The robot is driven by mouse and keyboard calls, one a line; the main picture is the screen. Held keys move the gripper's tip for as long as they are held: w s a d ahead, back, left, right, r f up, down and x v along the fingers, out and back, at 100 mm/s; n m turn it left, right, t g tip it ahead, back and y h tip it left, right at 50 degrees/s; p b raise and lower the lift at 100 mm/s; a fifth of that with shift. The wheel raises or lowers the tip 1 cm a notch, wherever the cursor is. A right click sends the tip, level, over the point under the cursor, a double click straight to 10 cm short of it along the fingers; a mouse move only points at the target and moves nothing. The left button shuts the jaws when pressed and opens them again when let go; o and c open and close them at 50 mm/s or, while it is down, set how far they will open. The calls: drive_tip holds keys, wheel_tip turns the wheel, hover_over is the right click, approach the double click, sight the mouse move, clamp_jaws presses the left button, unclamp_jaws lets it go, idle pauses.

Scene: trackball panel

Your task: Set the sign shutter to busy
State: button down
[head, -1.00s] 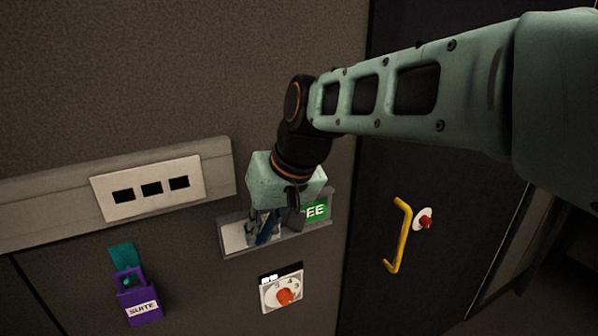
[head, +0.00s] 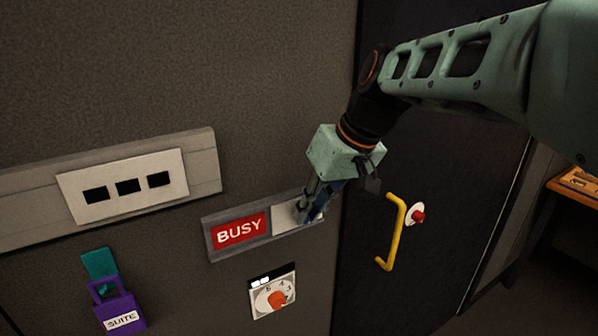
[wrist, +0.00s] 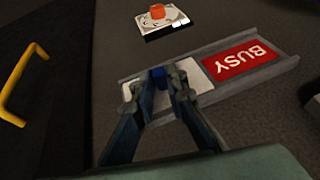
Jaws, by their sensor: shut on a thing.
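The sign (head: 264,238) is a grey wall-mounted rail. Its left half shows a red BUSY panel (head: 240,231), which also appears in the wrist view (wrist: 242,60). The pale shutter (head: 286,217) covers the right half, and no green panel shows. My gripper (head: 314,215) is at the right part of the sign. In the wrist view my gripper (wrist: 162,82) is shut on the shutter's small blue knob (wrist: 159,78). The fingers hide part of the shutter (wrist: 198,80).
Below the sign is a dial with an orange knob (head: 277,299). A purple padlock tagged SUITE (head: 118,307) hangs at lower left. A white socket plate (head: 124,187) is on the wall rail. A yellow handle (head: 398,232) and red button (head: 418,215) are on the dark door to the right.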

drive_tip(key=shift+w+d, duration=0.15)
drive_tip(key=c, duration=1.9)
unclamp_jaws()
drive_tip(key=shift+d, duration=0.1)
drive_tip(key=shift+c, duration=0.2)
drive_tip(key=shift+r, duration=0.1)
drive_tip(key=v, duration=1.2)
drive_tip(key=s+d+f+m+t+h+p, duration=0.2)
drive_tip(key=s+d+f+m+h, duration=0.2)
drive_tip(key=s+d+f, duration=0.4)
drive_tip(key=s+f+m, duration=0.1)
drive_tip(key=s+f, duration=0.4)
drive_tip(key=shift+f+m+t+p, duration=0.4)
